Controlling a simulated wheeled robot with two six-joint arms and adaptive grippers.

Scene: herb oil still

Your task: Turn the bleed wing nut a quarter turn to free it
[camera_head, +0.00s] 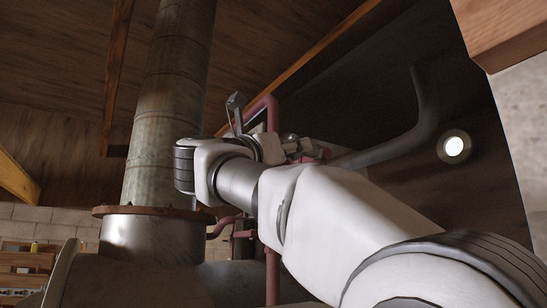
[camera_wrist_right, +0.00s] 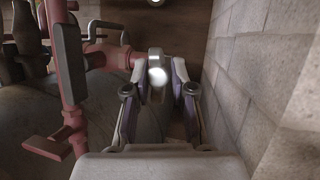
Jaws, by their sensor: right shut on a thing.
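The bleed wing nut (camera_wrist_right: 156,62) is a pale grey metal piece with a bright highlight, at the end of a red pipe in the right wrist view. My right gripper (camera_wrist_right: 158,82) is shut on it, with one finger on each side. In the head view my right gripper (camera_head: 305,150) shows small beyond my white wrist, close to the reddish pipework. There I cannot make out the nut apart from the fingers. The nut's angle is hard to judge. My left gripper is in neither view.
Red pipes (camera_wrist_right: 68,75) with flat handles stand left of the gripper in the wrist view. A block wall (camera_wrist_right: 248,75) is close on the right. In the head view a tall metal column (camera_head: 165,115) rises left of my wrist, and a dark bent pipe (camera_head: 385,150) lies right.

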